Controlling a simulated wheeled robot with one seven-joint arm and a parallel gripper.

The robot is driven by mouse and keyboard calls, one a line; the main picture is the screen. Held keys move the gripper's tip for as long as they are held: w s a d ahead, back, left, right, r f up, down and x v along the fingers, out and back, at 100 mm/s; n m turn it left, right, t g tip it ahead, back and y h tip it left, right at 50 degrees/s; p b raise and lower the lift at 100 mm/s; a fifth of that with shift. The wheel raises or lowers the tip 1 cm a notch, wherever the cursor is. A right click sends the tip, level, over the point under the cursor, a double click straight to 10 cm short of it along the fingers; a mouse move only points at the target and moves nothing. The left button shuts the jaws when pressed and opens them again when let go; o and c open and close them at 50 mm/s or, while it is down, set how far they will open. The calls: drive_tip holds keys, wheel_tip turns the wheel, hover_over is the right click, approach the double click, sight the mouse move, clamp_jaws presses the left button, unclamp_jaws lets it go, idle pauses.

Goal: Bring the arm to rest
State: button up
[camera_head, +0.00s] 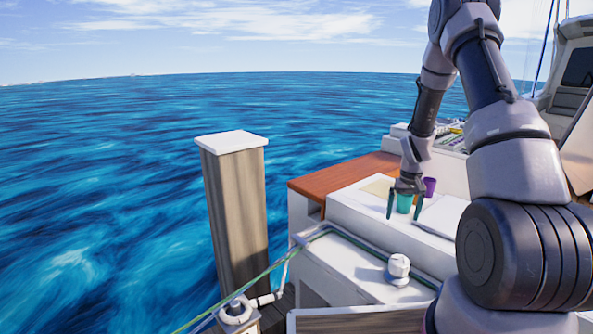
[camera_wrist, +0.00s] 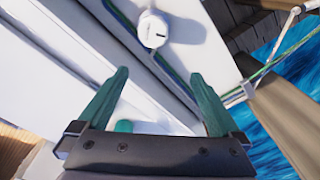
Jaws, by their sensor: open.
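My gripper (camera_head: 404,212) is open, pointing down over the white hatch top (camera_head: 443,216) of the boat. Its two teal fingers are spread apart in the wrist view (camera_wrist: 160,76), with nothing gripped between their tips. A teal cup (camera_head: 404,201) stands on the white top, appearing between or just behind the fingers in the head view. In the wrist view a small teal part (camera_wrist: 123,126), likely this cup, shows by the palm edge, mostly hidden. A purple cup (camera_head: 430,186) stands just to the right and behind. My arm arches above from the right side.
A wooden post with a white cap (camera_head: 232,139) stands left of the boat. A white winch-like knob (camera_head: 398,268) and a green rope (camera_head: 262,277) lie in front of the hatch. A reddish-brown wooden panel (camera_head: 335,182) is behind left. Open air lies above the hatch.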

drive_tip(key=s+a+r+m+t, duration=0.1)
drive_tip(key=s+a+r+t, duration=0.2)
drive_tip(key=r, duration=1)
drive_tip(key=s+a+r, duration=0.4)
drive_tip(key=r, duration=0.9)
drive_tip(key=s+a+r+t+y, duration=0.1)
drive_tip(key=s+a+r, duration=0.2)
drive_tip(key=s+r, duration=0.3)
drive_tip(key=s+a+r+m+t+y, duration=0.1)
drive_tip(key=s+a+r, duration=0.3)
drive_tip(key=s, duration=1.1)
wheel_tip(320, 180, up, 4)
drive_tip(key=shift+s+f+m+t, duration=0.15)
drive_tip(key=shift+f+m+t, duration=0.15)
drive_tip(key=shift+t, duration=0.4)
